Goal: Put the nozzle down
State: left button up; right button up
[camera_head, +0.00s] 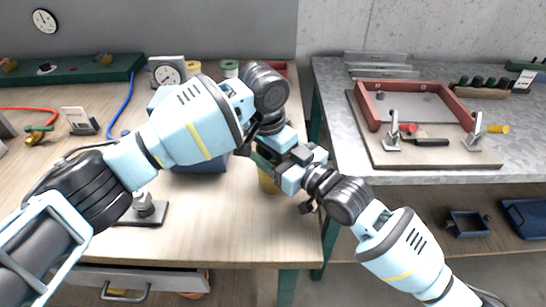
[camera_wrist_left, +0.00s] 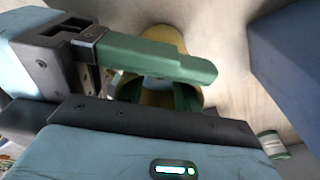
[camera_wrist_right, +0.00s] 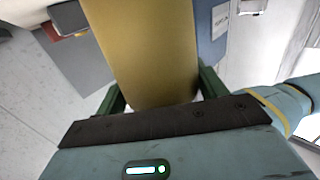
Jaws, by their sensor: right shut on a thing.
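The yellow, tube-shaped nozzle (camera_wrist_right: 145,50) lies between the green fingers of my right gripper (camera_wrist_right: 155,95), which is shut on it. In the head view its yellow side (camera_head: 268,182) shows just below both grippers, above the wooden table (camera_head: 240,225); I cannot tell whether it touches the table. In the left wrist view the nozzle (camera_wrist_left: 160,45) shows behind a green finger of my right gripper. My left gripper (camera_wrist_left: 155,93) is close to the nozzle, its fingertips apart and partly hidden. I cannot tell whether they touch it.
A blue bin (camera_head: 200,162) stands just left of the grippers. A dial gauge (camera_head: 167,74) stands behind. A grey metal table (camera_head: 450,172) with a red-framed tray (camera_head: 367,110) is at the right. The front right of the wooden table is clear.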

pick_arm(q)
notch_tip(320, 180, up, 12)
jog(key=s+a, duration=0.1)
jog(key=shift+r, duration=0.15)
pick_arm(e)
jog(key=shift+r, duration=0.1)
jog(key=o, duration=1.3)
jog(key=shift+c, duration=0.2)
jog(key=v, duration=1.2)
